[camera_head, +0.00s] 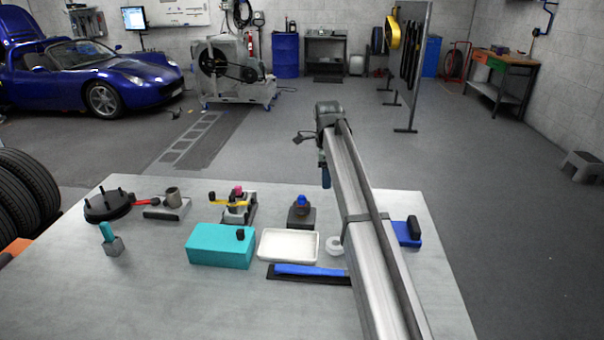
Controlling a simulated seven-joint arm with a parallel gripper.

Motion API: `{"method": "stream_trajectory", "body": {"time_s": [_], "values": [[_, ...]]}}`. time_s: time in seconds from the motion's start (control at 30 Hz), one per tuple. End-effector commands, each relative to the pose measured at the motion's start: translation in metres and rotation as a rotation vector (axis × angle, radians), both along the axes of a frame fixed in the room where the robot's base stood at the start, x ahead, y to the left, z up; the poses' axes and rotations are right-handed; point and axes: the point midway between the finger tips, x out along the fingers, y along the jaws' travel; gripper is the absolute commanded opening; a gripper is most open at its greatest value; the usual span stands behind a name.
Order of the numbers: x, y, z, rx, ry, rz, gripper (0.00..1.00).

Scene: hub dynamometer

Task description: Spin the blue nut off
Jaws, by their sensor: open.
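The blue nut (301,200) is small and sits on top of a dark block-shaped stand (301,217) at the back middle of the table. It appears upright on the stand; any thread beneath it is too small to make out. My gripper (326,180) hangs at the far end of my arm, above and to the right of the nut and apart from it. It is open, with nothing visible in it. My arm hides part of the gripper's surroundings.
A white tray (289,260) lies in front of the stand, beside a teal box (221,258). A fixture with a pink top (238,190) and yellow handle stands left of the nut. A blue bar (312,270) lies in front. The table's front left (150,300) is clear.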

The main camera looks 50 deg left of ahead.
Motion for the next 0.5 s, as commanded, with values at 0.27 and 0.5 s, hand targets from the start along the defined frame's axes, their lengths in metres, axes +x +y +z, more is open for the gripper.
{"method": "stream_trajectory", "body": {"time_s": [0.27, 0.5], "values": [[-0.067, 0.034, 0.018, -0.006, 0.046, -0.005, 0.46], [-0.071, 0.035, 0.014, -0.007, 0.049, -0.006, 0.46]]}}
